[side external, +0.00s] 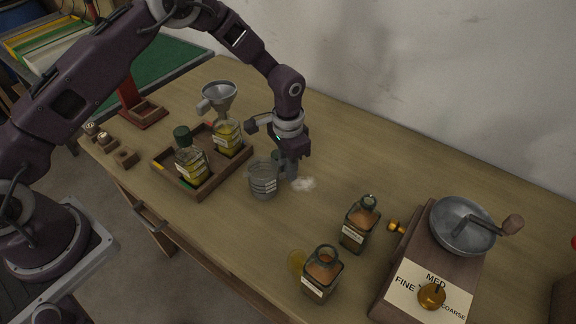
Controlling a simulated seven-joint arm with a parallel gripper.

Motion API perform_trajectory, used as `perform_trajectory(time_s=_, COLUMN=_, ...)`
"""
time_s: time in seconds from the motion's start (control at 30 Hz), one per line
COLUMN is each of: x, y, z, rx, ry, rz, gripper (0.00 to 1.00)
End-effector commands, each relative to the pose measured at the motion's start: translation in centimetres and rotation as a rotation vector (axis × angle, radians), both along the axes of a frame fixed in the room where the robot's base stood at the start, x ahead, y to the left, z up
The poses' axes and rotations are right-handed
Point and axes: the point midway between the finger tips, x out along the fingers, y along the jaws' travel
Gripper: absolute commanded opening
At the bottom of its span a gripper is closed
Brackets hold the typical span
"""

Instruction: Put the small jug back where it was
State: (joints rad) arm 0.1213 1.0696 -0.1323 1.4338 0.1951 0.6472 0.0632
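The small jug (263,181), a grey see-through vessel with pale markings, is upright in the middle of the table, just right of the wooden tray. My gripper (284,170) points down close against the jug's right side, at about rim height. The fingers overlap the jug's edge in this view. I cannot tell whether they are closed on its handle or only beside it, or whether the jug's base touches the table.
White powder (303,184) lies right of my gripper. Two bottles of brown contents (358,224) (321,273) and a grinder (436,260) stand at front right. The table's back is clear.

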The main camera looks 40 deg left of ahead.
Motion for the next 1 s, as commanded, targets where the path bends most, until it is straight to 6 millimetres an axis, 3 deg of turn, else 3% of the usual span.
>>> perform_trajectory(time_s=0.07, x=0.0, y=0.0, z=0.0, rx=0.000, ry=0.000, rz=0.000, gripper=0.37)
perform_trajectory(time_s=0.4, x=0.1, y=0.0, z=0.5, rx=-0.001, ry=-0.002, rz=0.000, gripper=0.37)
perform_trajectory(time_s=0.47, x=0.1, y=0.0, z=1.5, rx=-0.001, ry=-0.004, rz=0.000, gripper=0.37)
perform_trajectory(time_s=0.8, x=0.0, y=0.0, z=10.2, rx=-0.001, ry=-0.005, rz=0.000, gripper=0.37)
perform_trajectory(time_s=1.0, x=0.0, y=0.0, z=12.3, rx=0.000, ry=-0.001, rz=0.000, gripper=0.37)
